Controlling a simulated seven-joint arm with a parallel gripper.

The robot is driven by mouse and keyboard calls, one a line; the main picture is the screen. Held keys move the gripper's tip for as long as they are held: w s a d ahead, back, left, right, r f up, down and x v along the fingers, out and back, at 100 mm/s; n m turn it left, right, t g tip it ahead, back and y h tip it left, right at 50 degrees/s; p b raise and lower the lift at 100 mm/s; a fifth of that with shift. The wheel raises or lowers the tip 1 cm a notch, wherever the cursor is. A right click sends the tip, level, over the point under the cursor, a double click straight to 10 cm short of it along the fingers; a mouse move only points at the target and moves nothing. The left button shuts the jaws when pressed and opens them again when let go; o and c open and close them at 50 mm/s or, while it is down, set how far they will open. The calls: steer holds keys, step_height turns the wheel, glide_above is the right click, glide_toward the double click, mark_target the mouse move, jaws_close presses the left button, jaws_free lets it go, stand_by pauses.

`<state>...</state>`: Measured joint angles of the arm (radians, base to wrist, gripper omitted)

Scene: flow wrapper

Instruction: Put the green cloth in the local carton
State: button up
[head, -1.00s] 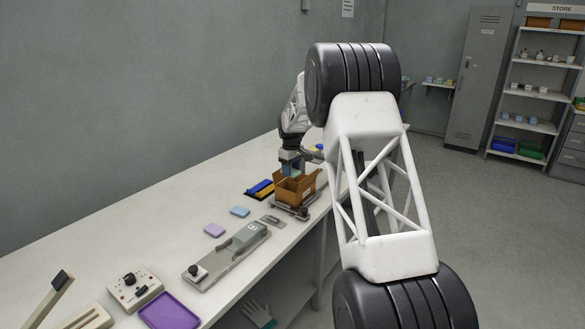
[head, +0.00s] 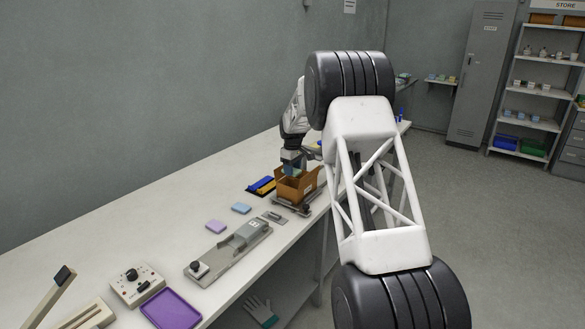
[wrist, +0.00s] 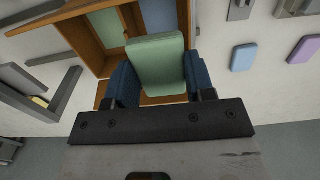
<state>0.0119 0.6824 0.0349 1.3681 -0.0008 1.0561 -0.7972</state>
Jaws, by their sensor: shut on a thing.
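The green cloth (wrist: 158,62) is a pale green rounded pad, held between the two blue fingers of my gripper (wrist: 161,80) in the wrist view. The open brown carton (wrist: 86,36) is beneath and just beyond it, with its walls and flaps spread. Inside the carton lie a green piece (wrist: 105,28) and a blue-grey piece (wrist: 158,14), partly hidden by the held cloth. In the head view my gripper (head: 291,167) is at the mouth of the carton (head: 299,188). The held cloth cannot be made out clearly there.
A blue pad (head: 241,208) and a lilac pad (head: 215,227) lie on the bench left of the carton. A grey sealing fixture (head: 229,250), control box (head: 136,285) and purple tray (head: 170,309) are nearer.

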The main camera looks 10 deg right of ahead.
steer(key=shift+f, duration=1.4)
steer(key=shift+f, duration=0.65)
stand_by(1.2)
steer(key=o, duration=1)
steer(key=shift+c, duration=0.2)
steer(key=shift+c, duration=0.3)
steer(key=shift+c, duration=1.1)
steer(key=shift+r, duration=0.15)
steer(key=shift+r, duration=3.85)
